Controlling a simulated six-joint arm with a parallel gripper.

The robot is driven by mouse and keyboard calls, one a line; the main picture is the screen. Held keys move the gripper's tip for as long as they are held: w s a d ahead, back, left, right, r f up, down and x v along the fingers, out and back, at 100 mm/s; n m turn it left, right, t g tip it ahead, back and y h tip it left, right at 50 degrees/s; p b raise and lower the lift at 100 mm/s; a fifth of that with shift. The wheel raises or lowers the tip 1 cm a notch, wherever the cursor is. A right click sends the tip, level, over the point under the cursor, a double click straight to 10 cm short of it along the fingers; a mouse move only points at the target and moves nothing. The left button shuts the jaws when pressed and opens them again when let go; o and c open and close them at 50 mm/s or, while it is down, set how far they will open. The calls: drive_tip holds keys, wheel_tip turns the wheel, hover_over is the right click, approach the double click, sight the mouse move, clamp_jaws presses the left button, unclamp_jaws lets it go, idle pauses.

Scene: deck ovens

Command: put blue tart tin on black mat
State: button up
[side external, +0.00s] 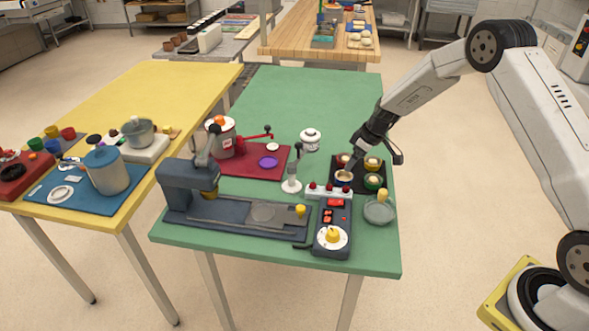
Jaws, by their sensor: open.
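The black mat (357,188) lies on the green table, toward its right side. A small round tin with a pale filling and what looks like a dark blue side, the blue tart tin (343,178), is at the mat's front left part. It appears to rest on the mat. A red tin (343,159), a yellow tin (372,164) and a green tin (373,182) also sit on the mat. My gripper (353,167) is open, pointing down just above and behind the blue tin. Whether its fingers touch the tin is too small to tell.
A white rack with red knobs (329,191) and a dark control box (333,230) are to the left. A white stand (292,184) and a white-lidded jar (310,140) are nearby. The table's far part is clear.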

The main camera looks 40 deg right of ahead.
drive_tip(key=shift+v, duration=2.6)
drive_tip(key=s+a+r+m, duration=0.1)
drive_tip(key=s+a, duration=0.3)
drive_tip(key=s, duration=0.4)
drive_tip(key=s+a+r+m+h, duration=0.1)
drive_tip(key=s+a+r+m, duration=0.1)
drive_tip(key=s, duration=0.6)
drive_tip(key=s+a+r+m+h, duration=0.1)
drive_tip(key=s+a+r, duration=0.2)
drive_tip(key=s+a, duration=0.3)
drive_tip(key=s, duration=0.2)
drive_tip(key=shift+s+a+r+g, duration=0.2)
drive_tip(key=shift+s+a+g, duration=0.1)
drive_tip(key=shift+s, duration=0.1)
